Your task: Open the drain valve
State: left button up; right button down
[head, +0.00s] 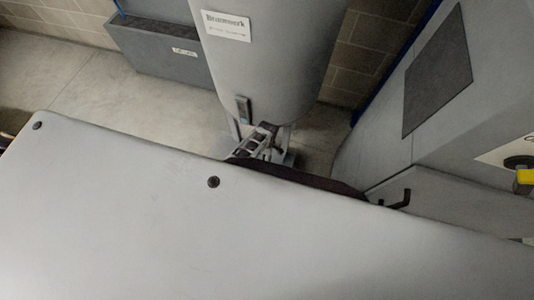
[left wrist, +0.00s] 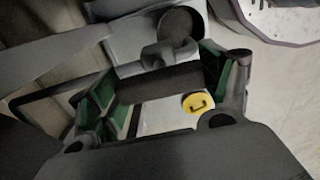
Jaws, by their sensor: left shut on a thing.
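The grey tank (head: 265,60) with a white name label stands at the back middle in the head view. My left gripper (head: 262,143) is at its lower end, mostly hidden behind a large pale panel. In the left wrist view my left gripper (left wrist: 155,85) has green-padded fingers on both sides of a dark bar (left wrist: 170,80), apparently the valve's handle, and is shut on it. A grey fitting with a dark round end (left wrist: 181,24) is just beyond. How far the valve is turned cannot be told. My right gripper is not in view.
A yellow round piece (left wrist: 197,102) shows between the fingers. A dark grey bin (head: 160,48) stands behind at left. A grey cabinet (head: 400,150) stands at right, with a black hook (head: 402,200) and a yellow part (head: 525,176). Concrete floor (head: 90,95) is clear at left.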

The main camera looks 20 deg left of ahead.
pick_arm(q)
jog(key=o, duration=1)
jog(key=shift+r, duration=0.15)
